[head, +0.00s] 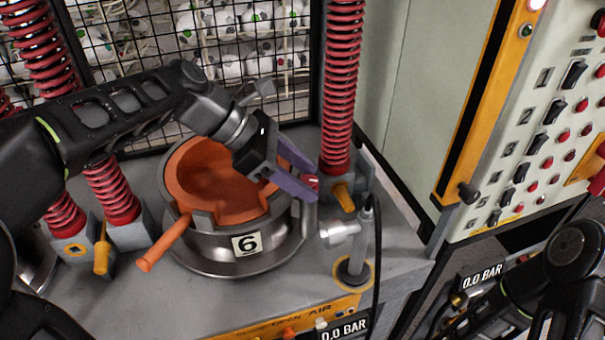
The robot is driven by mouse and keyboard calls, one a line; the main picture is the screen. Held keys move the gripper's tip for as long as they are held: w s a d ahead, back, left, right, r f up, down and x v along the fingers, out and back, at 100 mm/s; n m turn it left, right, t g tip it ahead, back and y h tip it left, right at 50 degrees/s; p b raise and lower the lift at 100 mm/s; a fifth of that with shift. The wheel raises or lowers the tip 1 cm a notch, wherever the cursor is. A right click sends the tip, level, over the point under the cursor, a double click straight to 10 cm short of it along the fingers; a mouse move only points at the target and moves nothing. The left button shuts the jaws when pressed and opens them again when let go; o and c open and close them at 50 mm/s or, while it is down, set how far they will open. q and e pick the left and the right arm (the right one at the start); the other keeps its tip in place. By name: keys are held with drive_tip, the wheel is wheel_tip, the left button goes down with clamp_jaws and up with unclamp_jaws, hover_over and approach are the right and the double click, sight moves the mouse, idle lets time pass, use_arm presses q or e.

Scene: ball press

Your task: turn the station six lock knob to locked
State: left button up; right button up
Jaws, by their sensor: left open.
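Station six is a round metal press pot (205,248) with an orange inner bowl (215,180), an orange handle (163,243) and a white "6" plate (247,244). A small red part (311,182), which looks like the lock knob, sits at the pot's right side. My left gripper (313,186) reaches in from the left with its purple fingers open, one on either side of this red part. The fingers hide much of it, so I cannot tell its turn or whether they touch it. My right arm (520,298) shows at lower right; its gripper is out of view.
Red coil springs (340,90) stand around the pot, with yellow-orange levers (344,197) at their bases. A metal post with a black cable (355,268) is to the right. A switch panel (535,130) fills the right side. Wire mesh (240,50) closes the back.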

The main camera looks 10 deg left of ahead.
use_arm(q)
drive_tip(key=shift+c, duration=0.3)
clamp_jaws()
drive_tip(key=shift+r, duration=0.1)
drive_tip(key=shift+r+m+g+p, duration=0.15)
drive_tip(key=shift+m+g+p, duration=0.3)
drive_tip(key=shift+p, duration=0.55)
drive_tip(key=m+g+p, duration=0.1)
drive_tip(key=p, duration=0.1)
drive_tip(key=m+g+p, duration=0.1)
drive_tip(key=m+p, duration=0.1)
drive_tip(key=p, duration=0.1)
drive_tip(key=shift+w+r+g, duration=0.1)
drive_tip(key=shift+w+g, duration=0.1)
drive_tip(key=shift+g, duration=0.05)
drive_tip(key=shift+w+f+m+g+p, duration=0.1)
drive_tip(key=shift+f+m+g+p, duration=0.15)
drive_tip(key=shift+m+g+p, duration=0.65)
